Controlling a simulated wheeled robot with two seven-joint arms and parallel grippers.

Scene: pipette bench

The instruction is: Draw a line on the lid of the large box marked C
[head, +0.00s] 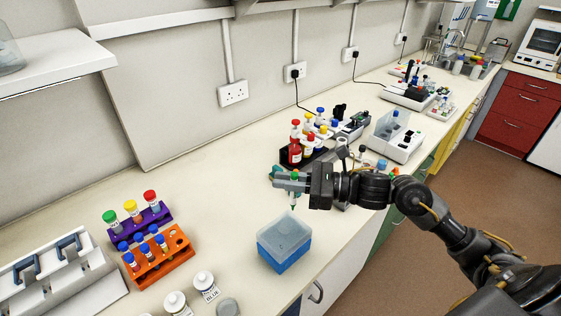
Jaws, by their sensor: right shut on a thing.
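A blue box with a translucent grey lid (284,236) stands on the bench at the lower middle of the head view. No letter C is legible on it from here. My right gripper (291,182) is above the far side of this box, shut on a slim green pen (293,206). The pen is held roughly upright, with its tip pointing down and seemingly a little above the lid. I cannot tell whether the tip touches. No line can be made out on the lid. My left gripper is not in view.
Left of the box are an orange tube rack (166,262), a purple rack (150,222) and white bottles (175,303). Behind my right gripper stands a dark rack of colourful bottles (296,153). The bench between the orange rack and the box is clear.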

